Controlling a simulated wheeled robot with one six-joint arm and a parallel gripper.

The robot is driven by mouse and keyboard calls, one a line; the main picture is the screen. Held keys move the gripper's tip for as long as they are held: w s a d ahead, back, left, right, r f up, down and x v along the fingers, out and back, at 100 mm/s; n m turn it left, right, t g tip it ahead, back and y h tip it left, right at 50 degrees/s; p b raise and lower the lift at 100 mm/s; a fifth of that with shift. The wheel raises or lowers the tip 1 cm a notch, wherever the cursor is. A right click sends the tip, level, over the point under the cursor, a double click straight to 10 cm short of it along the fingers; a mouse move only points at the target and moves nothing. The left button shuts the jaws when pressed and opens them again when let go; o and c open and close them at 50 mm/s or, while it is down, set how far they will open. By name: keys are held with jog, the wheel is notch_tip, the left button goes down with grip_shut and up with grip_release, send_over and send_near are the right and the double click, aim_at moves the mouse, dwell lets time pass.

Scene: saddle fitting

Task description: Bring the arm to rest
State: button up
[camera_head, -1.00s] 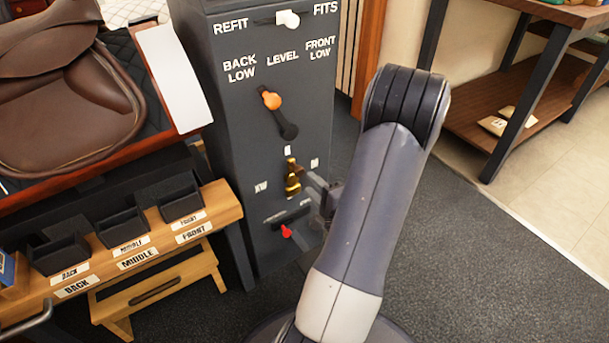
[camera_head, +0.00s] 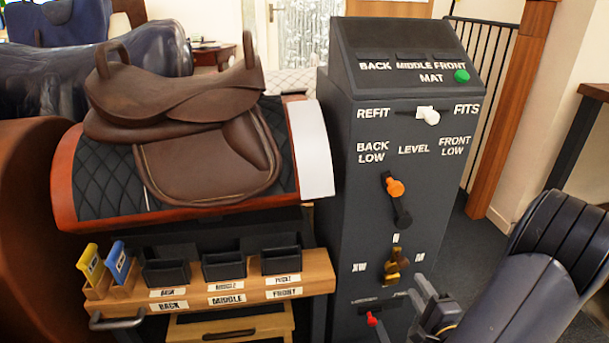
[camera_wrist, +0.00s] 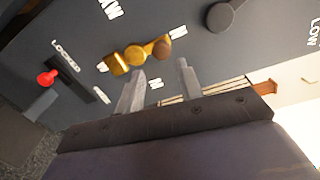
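My gripper (camera_head: 426,300) is at the lower right in the head view, in front of the dark control cabinet (camera_head: 345,190) and just right of its brass knob (camera_head: 393,268). In the wrist view my gripper (camera_wrist: 158,88) shows two grey fingers apart with nothing between them. The brass knob (camera_wrist: 137,54) lies just beyond the fingertips there, and I cannot tell whether they touch it. My arm fills the lower right corner of the head view.
The cabinet also bears an orange-tipped lever (camera_head: 396,189), a white REFIT/FITS switch (camera_head: 428,115), a red knob (camera_head: 372,319) and a green button (camera_head: 461,75). A brown saddle (camera_head: 190,125) sits on a stand at left. Below is a wooden ledge with bins (camera_head: 224,265).

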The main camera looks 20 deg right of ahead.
aim_at(405, 265)
jog(key=b+x, duration=0.1)
jog(key=x, duration=0.8)
jog(key=shift+w+d, duration=0.1)
jog(key=shift+w, duration=0.1)
